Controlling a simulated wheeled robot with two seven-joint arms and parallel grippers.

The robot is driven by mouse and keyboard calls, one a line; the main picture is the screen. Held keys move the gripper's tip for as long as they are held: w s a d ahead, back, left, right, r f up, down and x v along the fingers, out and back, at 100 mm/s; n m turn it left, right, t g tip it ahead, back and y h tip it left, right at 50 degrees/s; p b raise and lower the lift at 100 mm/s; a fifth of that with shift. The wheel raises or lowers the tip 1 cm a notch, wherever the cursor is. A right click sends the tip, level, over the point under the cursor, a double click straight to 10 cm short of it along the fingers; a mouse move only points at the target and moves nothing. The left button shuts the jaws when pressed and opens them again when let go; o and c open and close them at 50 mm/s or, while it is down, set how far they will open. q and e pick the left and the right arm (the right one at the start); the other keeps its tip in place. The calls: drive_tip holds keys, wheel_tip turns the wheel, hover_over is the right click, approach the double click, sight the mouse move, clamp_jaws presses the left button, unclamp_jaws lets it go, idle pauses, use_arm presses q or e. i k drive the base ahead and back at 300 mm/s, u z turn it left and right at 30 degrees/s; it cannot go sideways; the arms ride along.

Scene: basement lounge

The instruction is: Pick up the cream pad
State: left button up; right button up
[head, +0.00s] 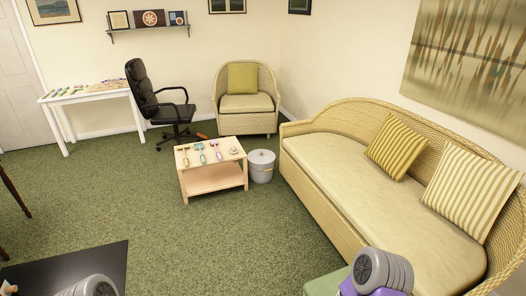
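A small pale cream round item (234,151) lies at the right end of the low wooden table's top (216,164). It may be the cream pad, but it is too small to tell for sure. Several small tools with yellow, teal and purple parts (200,155) lie beside it on the left. Grey and purple parts of my arms show at the bottom edge, but neither gripper's fingers are in view. My arms are far from the low table.
A grey lidded bin (261,166) stands right of the low table. A wicker sofa (350,170) fills the right side. A wicker armchair (247,103), a black office chair (150,100) and a white desk (92,92) stand behind. Green carpet (190,245) is free in front.

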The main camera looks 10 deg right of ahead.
sight(233, 149)
drive_tip(key=u, duration=0.35)
drive_tip(key=i, duration=3.5)
drive_tip(key=z, duration=0.3)
